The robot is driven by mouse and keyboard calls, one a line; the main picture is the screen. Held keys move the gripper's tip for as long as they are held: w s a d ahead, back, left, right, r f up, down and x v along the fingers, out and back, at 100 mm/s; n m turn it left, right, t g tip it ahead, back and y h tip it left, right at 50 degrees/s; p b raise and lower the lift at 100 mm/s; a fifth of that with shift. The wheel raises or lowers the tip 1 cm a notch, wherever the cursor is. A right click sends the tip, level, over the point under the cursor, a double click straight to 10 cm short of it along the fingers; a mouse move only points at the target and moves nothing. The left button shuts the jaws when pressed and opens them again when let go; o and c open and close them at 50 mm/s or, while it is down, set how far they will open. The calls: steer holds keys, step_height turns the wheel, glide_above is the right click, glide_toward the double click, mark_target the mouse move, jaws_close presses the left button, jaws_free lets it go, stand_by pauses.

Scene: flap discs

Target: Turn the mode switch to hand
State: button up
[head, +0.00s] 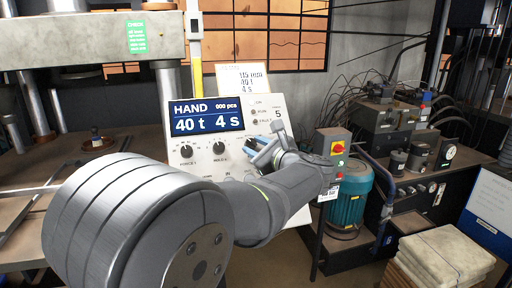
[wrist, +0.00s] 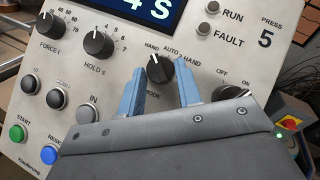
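The mode switch (wrist: 160,70) is a round black knob on the grey press panel (wrist: 120,60). In the wrist view its white pointer line tilts up and left, toward the left HAND label; AUTO and a second HAND are printed farther right. My gripper (wrist: 163,62) is open, with one blue finger on each side of the knob. The fingertips look close to it, and I cannot tell whether they touch. In the head view my gripper (head: 262,147) is at the panel's right part and hides the switch. The panel display (head: 207,115) reads HAND, 000 pcs, 40 t, 4 s.
The force knob (wrist: 51,36) and hold knob (wrist: 98,43) are left of the switch. An off/on knob (wrist: 231,95) is close to the right finger. Below are the green start button (wrist: 17,132) and blue reset button (wrist: 54,155). A red emergency stop (head: 338,147) is at right.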

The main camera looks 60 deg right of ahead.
steer(key=o, duration=0.3)
steer(key=shift+s, duration=0.1)
steer(key=v, duration=1.7)
steer(key=shift+s+a+r, duration=0.1)
steer(key=x, duration=1.7)
steer(key=shift+w, duration=0.2)
